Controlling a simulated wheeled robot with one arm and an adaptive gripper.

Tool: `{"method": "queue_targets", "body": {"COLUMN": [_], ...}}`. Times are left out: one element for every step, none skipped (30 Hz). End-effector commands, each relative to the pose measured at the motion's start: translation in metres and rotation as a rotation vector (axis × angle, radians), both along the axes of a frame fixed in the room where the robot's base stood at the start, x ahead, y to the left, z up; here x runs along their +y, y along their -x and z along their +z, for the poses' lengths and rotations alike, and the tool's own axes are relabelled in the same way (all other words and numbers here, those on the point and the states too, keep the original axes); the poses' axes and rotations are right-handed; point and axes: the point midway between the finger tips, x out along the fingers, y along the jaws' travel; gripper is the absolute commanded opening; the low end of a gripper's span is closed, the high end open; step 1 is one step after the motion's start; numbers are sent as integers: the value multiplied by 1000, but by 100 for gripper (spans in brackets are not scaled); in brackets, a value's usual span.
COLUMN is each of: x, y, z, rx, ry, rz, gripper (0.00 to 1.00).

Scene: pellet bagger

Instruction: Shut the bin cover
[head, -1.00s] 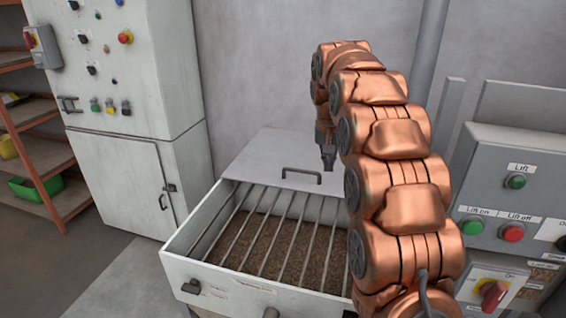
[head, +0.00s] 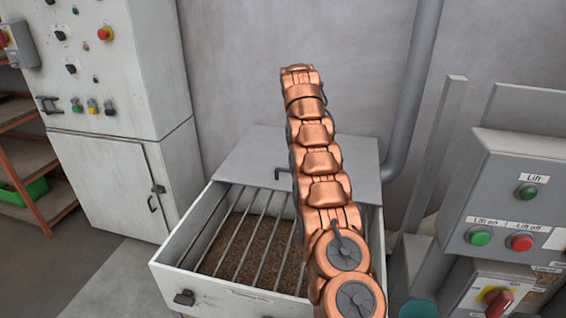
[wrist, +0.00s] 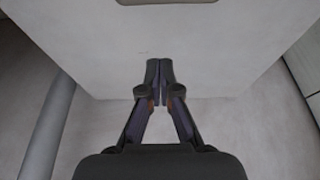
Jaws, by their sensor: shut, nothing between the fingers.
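The bin cover (head: 352,160) is a pale grey plate at the back of the bin (head: 170,269), standing open and leaning back towards the wall. Its dark handle (head: 280,172) is partly hidden by my arm in the head view. The cover also fills the upper part of the wrist view (wrist: 90,50), with a piece of the handle (wrist: 166,2) at the top edge. My gripper (wrist: 158,62) is shut and empty, its tips in front of the cover near the edge away from the handle. I cannot tell whether they touch. The head view hides the gripper.
Bars (head: 238,237) span the open bin over brown pellets. A white cabinet (head: 100,180) stands left and a grey control box (head: 520,190) right. A grey pipe (head: 412,90) runs up the wall behind the cover's right side.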

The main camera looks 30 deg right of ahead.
Motion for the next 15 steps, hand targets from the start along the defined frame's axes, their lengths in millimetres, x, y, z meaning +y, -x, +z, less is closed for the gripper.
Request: {"method": "queue_targets", "body": {"x": [-3,-4,-4,-4,-3,-2,-2,-1,0,0,0,0,0,0,-1], "y": [-3,-4,-5,-6,-7,-8,-9,-10,-11,-12,-13,-14,-16,-17,-19], "z": [-2,-3,-4,-5,-5,-6,-7,-9,-11,-13,-16,-21,-25,-30,-36], "rx": [-7,-10,-12,-13,-14,-15,-16,-16,-16,-15,-15,-15,-14,-14,-14], "ry": [2,2,3,3,4,4,4,4,5,4,4,4,4,3,3], "rz": [-6,-8,-9,-9,-9,-8,-7,-6,-5,-3,-2,-1,1,1,2], "gripper": [0,0,0,0,0,0,0,0,0,0,0,0,0,0,0]}}
